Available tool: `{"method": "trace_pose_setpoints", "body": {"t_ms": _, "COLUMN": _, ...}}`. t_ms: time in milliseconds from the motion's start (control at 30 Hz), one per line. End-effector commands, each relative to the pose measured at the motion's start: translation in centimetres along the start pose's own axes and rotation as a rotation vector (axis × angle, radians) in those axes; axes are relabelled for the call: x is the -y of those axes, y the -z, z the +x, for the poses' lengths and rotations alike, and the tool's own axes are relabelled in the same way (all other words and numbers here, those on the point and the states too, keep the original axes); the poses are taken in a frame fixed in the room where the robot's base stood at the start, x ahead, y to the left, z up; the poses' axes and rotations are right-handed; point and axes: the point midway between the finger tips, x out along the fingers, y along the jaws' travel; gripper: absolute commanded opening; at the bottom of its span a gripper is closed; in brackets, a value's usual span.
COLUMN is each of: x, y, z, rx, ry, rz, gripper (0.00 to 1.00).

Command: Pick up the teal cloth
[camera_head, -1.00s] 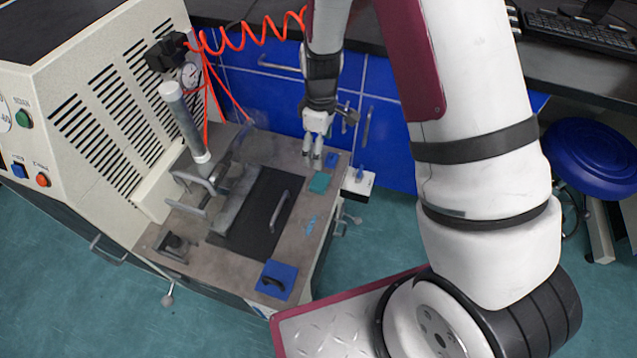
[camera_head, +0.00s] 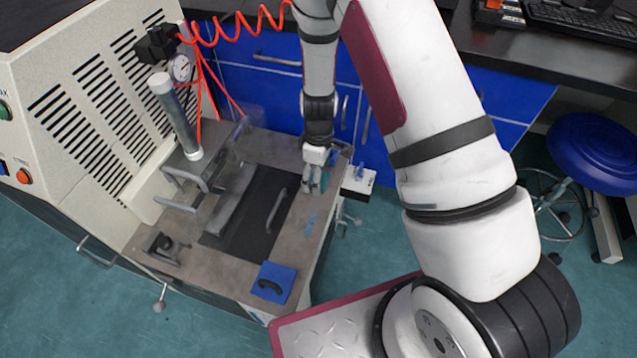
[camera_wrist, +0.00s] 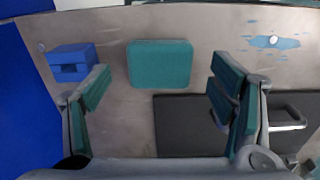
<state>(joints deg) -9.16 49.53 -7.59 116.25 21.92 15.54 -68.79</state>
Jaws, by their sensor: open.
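The teal cloth (camera_wrist: 160,64) is a small folded pad with rounded corners, lying flat on the grey worktop (camera_wrist: 120,125). In the wrist view it sits centrally, just beyond and between the fingertips. My gripper (camera_wrist: 160,85) is open and empty, with one teal-padded finger on each side of the cloth and not visibly touching it. In the head view my gripper (camera_head: 312,188) points down over the right part of the worktop, and only a sliver of the cloth (camera_head: 324,182) shows behind the fingers.
A small blue block (camera_wrist: 72,62) lies left of the cloth, near the worktop edge. A black plate with a grey handle (camera_wrist: 288,118) lies to the right. A blue pad with a black handle (camera_head: 274,284) lies at the front. The rheometer's column (camera_head: 177,115) stands left.

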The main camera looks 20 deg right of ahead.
Motion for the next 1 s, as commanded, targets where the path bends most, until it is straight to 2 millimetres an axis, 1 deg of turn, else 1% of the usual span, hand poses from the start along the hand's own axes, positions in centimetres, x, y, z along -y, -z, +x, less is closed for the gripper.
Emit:
{"method": "trace_pose_setpoints", "body": {"t_ms": 33, "x": 0.02, "y": -0.02, "z": 1.02, "rx": 0.001, "ry": 0.002, "rz": 0.001, "gripper": 0.78}}
{"method": "trace_pose_setpoints", "body": {"t_ms": 100, "x": 0.0, "y": -0.01, "z": 1.61, "rx": 0.001, "ry": 0.001, "rz": 0.001, "gripper": 0.78}}
{"method": "trace_pose_setpoints", "body": {"t_ms": 333, "x": -0.03, "y": 0.01, "z": 1.64, "rx": -0.001, "ry": 0.0, "rz": 0.0, "gripper": 0.78}}
{"method": "trace_pose_setpoints", "body": {"t_ms": 367, "x": -0.03, "y": 0.01, "z": 1.64, "rx": -0.001, "ry": 0.0, "rz": 0.0, "gripper": 0.73}}
{"method": "trace_pose_setpoints", "body": {"t_ms": 400, "x": -0.02, "y": 0.01, "z": 1.64, "rx": -0.001, "ry": 0.0, "rz": 0.001, "gripper": 0.64}}
{"method": "trace_pose_setpoints", "body": {"t_ms": 533, "x": -0.01, "y": 0.0, "z": 1.64, "rx": 0.0, "ry": 0.0, "rz": 0.001, "gripper": 0.35}}
{"method": "trace_pose_setpoints", "body": {"t_ms": 867, "x": 0.0, "y": -0.02, "z": 1.62, "rx": 0.0, "ry": 0.0, "rz": 0.001, "gripper": 0.34}}
{"method": "trace_pose_setpoints", "body": {"t_ms": 1000, "x": 0.0, "y": -0.01, "z": 1.15, "rx": 0.0, "ry": 0.0, "rz": 0.001, "gripper": 0.34}}
